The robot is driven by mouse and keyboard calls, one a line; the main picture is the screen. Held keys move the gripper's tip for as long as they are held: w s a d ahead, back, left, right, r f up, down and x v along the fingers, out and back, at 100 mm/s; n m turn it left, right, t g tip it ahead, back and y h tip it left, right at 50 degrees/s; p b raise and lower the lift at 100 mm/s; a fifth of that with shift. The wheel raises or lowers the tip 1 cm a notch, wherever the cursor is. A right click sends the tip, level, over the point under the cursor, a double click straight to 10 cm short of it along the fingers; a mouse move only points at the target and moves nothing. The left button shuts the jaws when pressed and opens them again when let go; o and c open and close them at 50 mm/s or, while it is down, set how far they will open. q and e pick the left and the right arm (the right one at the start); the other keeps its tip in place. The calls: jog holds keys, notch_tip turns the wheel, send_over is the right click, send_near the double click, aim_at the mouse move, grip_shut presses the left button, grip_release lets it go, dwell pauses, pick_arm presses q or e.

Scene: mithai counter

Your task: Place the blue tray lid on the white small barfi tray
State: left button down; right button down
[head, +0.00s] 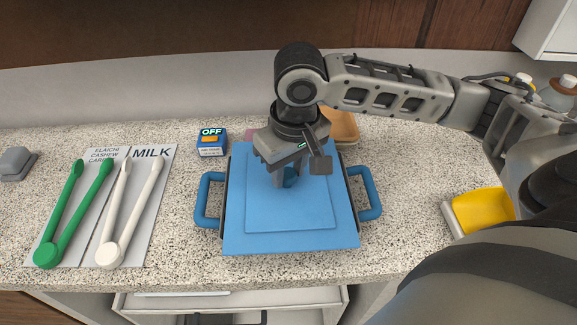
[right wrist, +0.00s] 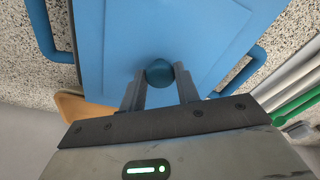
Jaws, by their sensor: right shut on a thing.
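The blue tray lid (head: 290,242) is a flat square with a raised middle and a round darker blue knob (head: 291,182). My right gripper (head: 287,178) points down from above and is shut on the knob, which shows between its fingers in the right wrist view (right wrist: 159,73). The lid covers a tray with a blue handle at the left (head: 205,200) and another at the right (head: 370,193). Only thin dark edges of that tray show, and its inside is hidden. I cannot tell whether the lid touches it. No white tray is clearly visible. My left gripper is out of view.
Green tongs (head: 72,215) and white tongs (head: 128,212) lie on labelled mats at the left. A blue box marked OFF (head: 212,142) stands behind the tray. A tan item (head: 343,126) is partly hidden behind my arm. A yellow item (head: 480,212) is at the right.

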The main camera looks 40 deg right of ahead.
aim_at(293, 192)
jog(key=c, duration=1)
grip_release()
jog(key=shift+f, duration=0.1)
jog(key=shift+c, duration=0.2)
notch_tip(293, 192, up, 12)
jog(key=s, duration=0.1)
jog(key=shift+s, duration=0.25)
